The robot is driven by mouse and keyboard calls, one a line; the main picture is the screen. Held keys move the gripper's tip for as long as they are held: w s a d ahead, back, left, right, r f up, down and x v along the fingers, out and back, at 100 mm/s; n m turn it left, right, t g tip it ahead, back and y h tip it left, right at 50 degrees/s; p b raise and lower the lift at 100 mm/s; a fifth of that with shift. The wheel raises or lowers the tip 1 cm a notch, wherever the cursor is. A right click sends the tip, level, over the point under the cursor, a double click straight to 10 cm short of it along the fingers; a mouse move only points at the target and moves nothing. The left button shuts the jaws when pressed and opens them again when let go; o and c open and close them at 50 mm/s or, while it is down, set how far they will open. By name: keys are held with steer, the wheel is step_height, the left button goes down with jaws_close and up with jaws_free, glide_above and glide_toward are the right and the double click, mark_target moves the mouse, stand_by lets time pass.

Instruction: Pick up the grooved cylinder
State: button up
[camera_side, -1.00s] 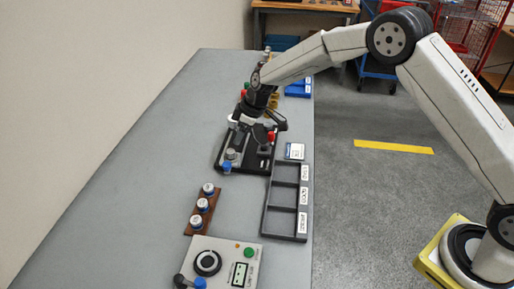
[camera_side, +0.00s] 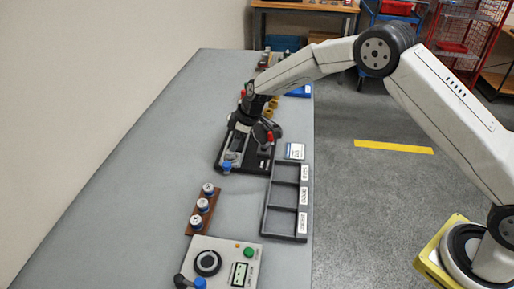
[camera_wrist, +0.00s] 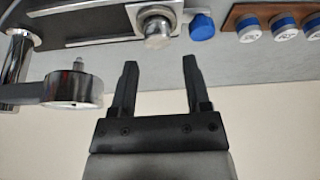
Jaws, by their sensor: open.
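A short metallic cylinder (camera_wrist: 158,32) sits on a square seat of the black fixture at the top of the wrist view. It is probably the grooved cylinder, but I cannot make out any groove. In the side view a small grey cylinder (camera_side: 231,157) shows at the front left of the black fixture (camera_side: 228,172). My gripper (camera_wrist: 159,62) is open and empty, its two dark fingers apart, with the metallic cylinder beyond the gap between the tips. In the side view my gripper (camera_side: 240,127) is above the fixture, its fingers partly lost against the dark parts.
A blue knob (camera_wrist: 202,27) stands beside the cylinder. A round dial-like part (camera_wrist: 72,91) juts out at the left of the wrist view. A brown rack (camera_side: 193,221) with blue-banded pieces, a compartment tray (camera_side: 271,237) and a control box (camera_side: 224,248) stand nearer. The table's left is clear.

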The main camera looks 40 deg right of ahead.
mark_target(231, 155)
steer(key=shift+x, duration=2.4)
steer(key=shift+d+f, duration=0.1)
steer(key=shift+d, duration=0.1)
jaws_close()
